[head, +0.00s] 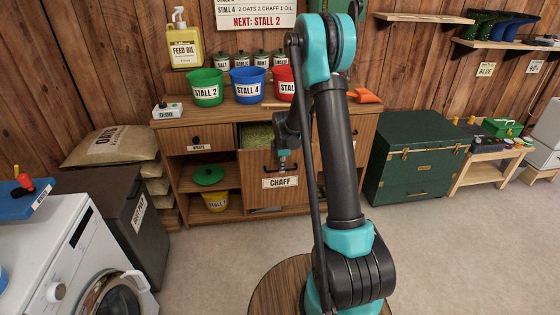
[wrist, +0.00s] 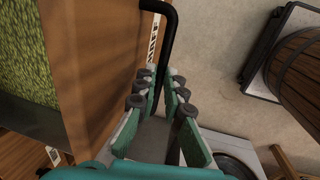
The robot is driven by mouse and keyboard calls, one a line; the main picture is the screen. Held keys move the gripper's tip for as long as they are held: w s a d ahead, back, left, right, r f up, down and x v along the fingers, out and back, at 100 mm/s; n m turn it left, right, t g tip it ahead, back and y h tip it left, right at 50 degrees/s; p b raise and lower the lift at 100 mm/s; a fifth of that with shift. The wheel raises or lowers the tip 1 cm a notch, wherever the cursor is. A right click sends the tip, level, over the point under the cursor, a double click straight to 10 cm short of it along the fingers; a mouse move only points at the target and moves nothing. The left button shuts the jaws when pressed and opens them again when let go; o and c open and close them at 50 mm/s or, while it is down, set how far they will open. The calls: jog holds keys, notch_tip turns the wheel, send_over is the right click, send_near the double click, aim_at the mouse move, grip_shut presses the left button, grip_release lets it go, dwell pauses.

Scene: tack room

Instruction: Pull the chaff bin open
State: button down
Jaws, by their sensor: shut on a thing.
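The chaff bin (head: 255,172) is a wooden tilt-out front in the cabinet, with a white CHAFF label (head: 280,183). It stands out from the cabinet, and green chaff (head: 258,136) shows behind its top edge. The chaff also shows at the left of the wrist view (wrist: 28,55), beside the bin's wooden front (wrist: 85,65). My gripper (head: 283,160) is at the front of the bin, partly hidden by my arm. In the wrist view its green-padded fingers (wrist: 163,80) are closed around the bin's black bar handle (wrist: 172,22).
The wooden cabinet (head: 225,133) carries green, blue and red buckets on top. A dark feed bin (head: 135,220) and a washing machine (head: 75,260) stand at the left, a green chest (head: 415,155) at the right. The floor (head: 215,270) in front of the cabinet is clear.

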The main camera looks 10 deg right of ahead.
jog(key=s, duration=0.6)
jog(key=shift+s, duration=0.25)
jog(key=c, duration=1.6)
grip_release()
notch_tip(320, 180, up, 12)
jog(key=s, duration=0.2)
jog(key=shift+s+f, duration=0.1)
